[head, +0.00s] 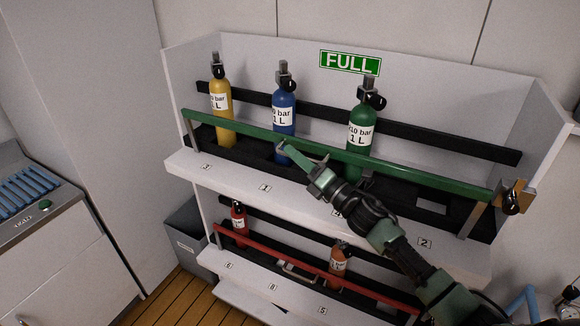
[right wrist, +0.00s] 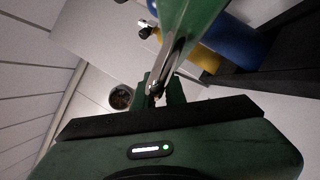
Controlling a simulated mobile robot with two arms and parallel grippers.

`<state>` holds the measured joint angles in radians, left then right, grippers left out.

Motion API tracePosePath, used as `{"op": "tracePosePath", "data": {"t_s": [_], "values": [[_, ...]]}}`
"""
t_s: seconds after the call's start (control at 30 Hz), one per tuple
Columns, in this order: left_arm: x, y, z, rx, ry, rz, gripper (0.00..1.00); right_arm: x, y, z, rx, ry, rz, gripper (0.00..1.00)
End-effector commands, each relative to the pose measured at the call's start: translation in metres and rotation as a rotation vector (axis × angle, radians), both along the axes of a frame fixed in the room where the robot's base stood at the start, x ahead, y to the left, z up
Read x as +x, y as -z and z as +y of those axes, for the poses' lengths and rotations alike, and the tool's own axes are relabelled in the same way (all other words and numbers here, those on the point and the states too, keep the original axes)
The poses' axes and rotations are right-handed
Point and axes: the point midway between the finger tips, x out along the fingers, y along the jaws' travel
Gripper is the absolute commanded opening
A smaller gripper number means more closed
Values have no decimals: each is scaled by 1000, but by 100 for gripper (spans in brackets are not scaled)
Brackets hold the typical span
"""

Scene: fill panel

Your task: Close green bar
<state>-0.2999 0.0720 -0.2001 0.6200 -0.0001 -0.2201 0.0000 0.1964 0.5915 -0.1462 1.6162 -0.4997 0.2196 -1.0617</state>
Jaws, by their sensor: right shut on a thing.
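The green bar (head: 420,174) runs across the front of the upper shelf, before the bottles. It slopes down to the right in the head view, its right end close to a brass latch (head: 512,197). My right gripper (head: 302,155) reaches up from the lower right and is shut on the bar's metal handle, near the bar's middle. In the right wrist view the bar (right wrist: 203,18) rises from between the fingers (right wrist: 157,92), and the handle is partly hidden there. Whether the bar's right end sits in the latch I cannot tell. My left gripper is not in view.
Yellow (head: 222,108), blue (head: 284,112) and green (head: 360,132) bottles stand upright behind the bar on the upper shelf. Below, a red bar (head: 350,276) crosses the lower shelf with smaller bottles behind it. A grey bin (head: 185,240) stands at the left.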

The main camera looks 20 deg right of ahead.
Motion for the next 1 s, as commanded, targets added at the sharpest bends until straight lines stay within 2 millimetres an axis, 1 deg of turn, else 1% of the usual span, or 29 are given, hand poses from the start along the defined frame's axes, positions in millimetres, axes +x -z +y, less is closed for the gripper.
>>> {"op": "tracePosePath", "data": {"t_s": [0.03, 0.1, 0.3, 0.83, 0.87, 0.9, 0.93, 1.0], "values": [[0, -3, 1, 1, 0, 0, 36, 3, -4, -5, 6, 4, 9, 0], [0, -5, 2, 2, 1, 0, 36, 6, -6, -8, 34, 4, 30, 0], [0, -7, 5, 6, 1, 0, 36, 11, -7, -15, 80, 4, 66, 0], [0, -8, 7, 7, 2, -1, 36, 13, -7, -18, 99, 5, 79, 0], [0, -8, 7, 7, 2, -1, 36, 13, -7, -18, 99, 5, 79, 20], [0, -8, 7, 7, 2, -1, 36, 13, -7, -18, 99, 5, 79, 31], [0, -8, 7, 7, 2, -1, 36, 13, -7, -18, 99, 5, 79, 33], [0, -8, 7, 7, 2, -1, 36, 13, -7, -17, 99, 4, 80, 33]]}}
